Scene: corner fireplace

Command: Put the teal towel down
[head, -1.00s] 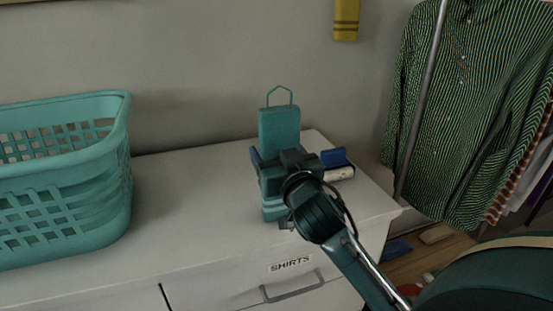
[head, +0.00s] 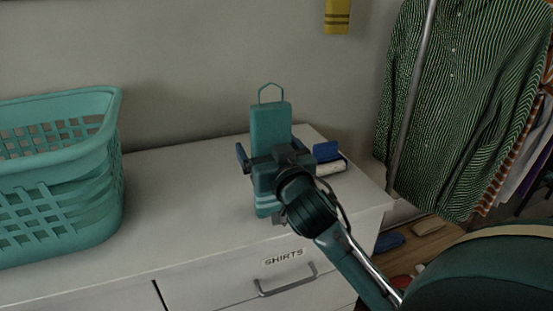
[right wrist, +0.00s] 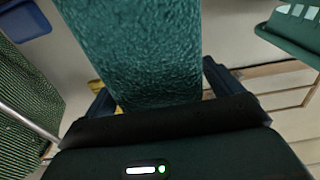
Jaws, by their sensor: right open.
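The teal towel (head: 269,125) stands upright on the white dresser top (head: 190,190), with a thin hanging loop at its upper end and pale stripes near its lower end. Its lower end appears to meet the dresser top, though contact is hard to tell. My right gripper (head: 271,158) is open around the towel's middle, with a finger standing off its left side. In the right wrist view the towel (right wrist: 140,50) fills the space between the two dark blue fingers, with small gaps beside it. My left gripper is not in view.
A teal laundry basket (head: 112,140) stands on the dresser at left. A blue and white item (head: 328,154) lies just right of the gripper. Striped shirts (head: 425,110) hang on a rack at right. The dresser between basket and towel is clear.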

